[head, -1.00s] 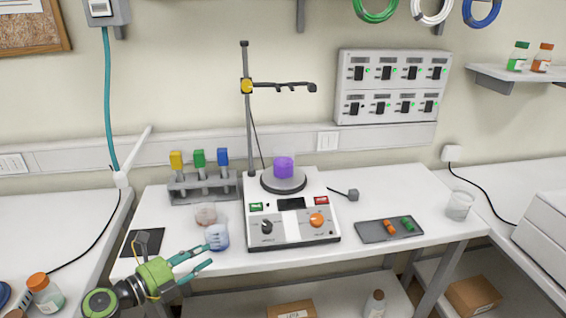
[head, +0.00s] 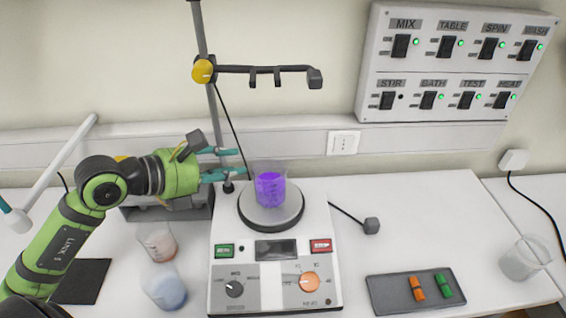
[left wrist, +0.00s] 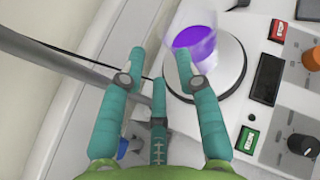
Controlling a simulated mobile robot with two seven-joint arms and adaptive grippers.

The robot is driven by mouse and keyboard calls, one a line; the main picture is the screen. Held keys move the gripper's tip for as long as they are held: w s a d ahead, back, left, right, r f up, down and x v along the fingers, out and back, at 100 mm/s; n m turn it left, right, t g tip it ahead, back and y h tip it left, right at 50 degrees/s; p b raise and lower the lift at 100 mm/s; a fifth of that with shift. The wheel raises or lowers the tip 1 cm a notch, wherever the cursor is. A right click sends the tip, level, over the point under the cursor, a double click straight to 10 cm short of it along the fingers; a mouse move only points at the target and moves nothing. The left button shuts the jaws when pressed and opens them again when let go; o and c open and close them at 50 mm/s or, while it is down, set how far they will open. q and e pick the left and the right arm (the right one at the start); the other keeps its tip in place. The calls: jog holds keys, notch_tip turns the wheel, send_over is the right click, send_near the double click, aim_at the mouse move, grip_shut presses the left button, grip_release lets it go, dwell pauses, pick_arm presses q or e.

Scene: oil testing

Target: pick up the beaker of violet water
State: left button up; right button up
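The beaker of violet water (head: 270,188) stands upright on the round plate (head: 262,218) of the white stirring device (head: 222,268). My left gripper (head: 243,162) is just left of the beaker in the head view, its teal fingers apart and pointing at it. In the left wrist view the open fingers (left wrist: 158,62) are spread with nothing between them, and the beaker (left wrist: 193,42) shows just beyond the right-hand finger, which partly overlaps it. I cannot tell whether they touch. My right gripper is not in view.
A stand with a horizontal clamp arm (head: 262,69) rises behind the plate. Two beakers, reddish (head: 158,245) and blue (head: 167,292), stand left of the device. A tray (head: 385,290) with orange and green items and an empty beaker (head: 525,258) are at the right.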

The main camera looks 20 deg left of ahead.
aim_at(264, 159)
pick_arm(q)
jog(key=p+x, duration=0.1)
jog(key=x, duration=0.1)
jog(key=p+x, duration=0.3)
jog(key=x, duration=0.1)
jog(key=shift+d+r, duration=0.35)
jog(key=shift+d, duration=0.1)
jog(key=shift+w+f, duration=0.1)
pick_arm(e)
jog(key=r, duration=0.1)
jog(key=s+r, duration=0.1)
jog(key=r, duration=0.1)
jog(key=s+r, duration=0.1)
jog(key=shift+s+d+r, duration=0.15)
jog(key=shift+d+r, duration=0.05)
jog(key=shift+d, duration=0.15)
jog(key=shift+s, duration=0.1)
pick_arm(q)
jog(key=c, duration=0.7)
grip_shut()
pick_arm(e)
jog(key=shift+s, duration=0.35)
